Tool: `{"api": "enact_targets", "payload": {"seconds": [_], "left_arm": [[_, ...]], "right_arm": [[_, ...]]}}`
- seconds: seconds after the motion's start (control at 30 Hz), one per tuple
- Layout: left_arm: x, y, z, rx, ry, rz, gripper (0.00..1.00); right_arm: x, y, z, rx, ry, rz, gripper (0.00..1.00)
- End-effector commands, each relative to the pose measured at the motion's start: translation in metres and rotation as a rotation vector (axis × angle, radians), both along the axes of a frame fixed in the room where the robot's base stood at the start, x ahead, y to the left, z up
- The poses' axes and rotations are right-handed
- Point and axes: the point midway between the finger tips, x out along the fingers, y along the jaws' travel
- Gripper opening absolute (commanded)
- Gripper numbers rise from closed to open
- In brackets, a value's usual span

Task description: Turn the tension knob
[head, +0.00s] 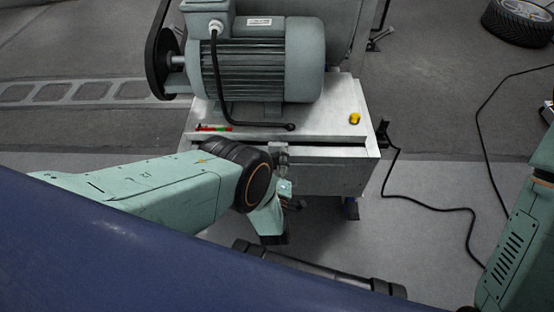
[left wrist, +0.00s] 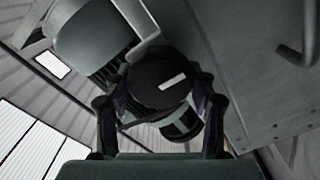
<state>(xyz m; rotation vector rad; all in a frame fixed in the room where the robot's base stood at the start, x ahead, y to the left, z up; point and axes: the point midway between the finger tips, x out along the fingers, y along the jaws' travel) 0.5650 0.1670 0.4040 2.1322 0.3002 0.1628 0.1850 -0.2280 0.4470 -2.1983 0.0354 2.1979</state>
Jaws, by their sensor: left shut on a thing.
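The tension knob (left wrist: 158,82) is a round black knob with a white mark on its face, seen in the left wrist view. My left gripper (left wrist: 160,108) has one finger on each side of the knob and is shut on it. In the head view my left arm reaches to the front of the metal bench (head: 330,178), and its wrist is close to the front face. The knob is hidden there behind my arm. My right gripper is out of view.
A grey motor (head: 262,65) with a black cable and a belt wheel stands on the bench. A yellow button (head: 355,118) is on the bench top at right. A black cable (head: 425,207) runs over the floor, and a tyre (head: 520,22) lies at the far right.

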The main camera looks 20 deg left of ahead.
Motion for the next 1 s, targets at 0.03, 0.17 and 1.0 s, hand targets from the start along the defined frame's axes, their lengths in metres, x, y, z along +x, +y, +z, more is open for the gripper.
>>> {"api": "enact_targets", "payload": {"seconds": [0.03, 0.17, 1.0], "left_arm": [[0.0011, 0.0005, 0.0013, -0.042, -0.015, 0.001, 0.25], [0.0009, 0.0009, 0.0007, -0.16, -0.049, 0.001, 0.25], [0.0008, 0.0013, -0.0025, -0.817, -0.238, 0.0, 0.25]], "right_arm": [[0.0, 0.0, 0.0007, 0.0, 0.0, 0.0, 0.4], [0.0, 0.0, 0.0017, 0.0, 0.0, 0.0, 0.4], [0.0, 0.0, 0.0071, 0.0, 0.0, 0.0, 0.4]]}}
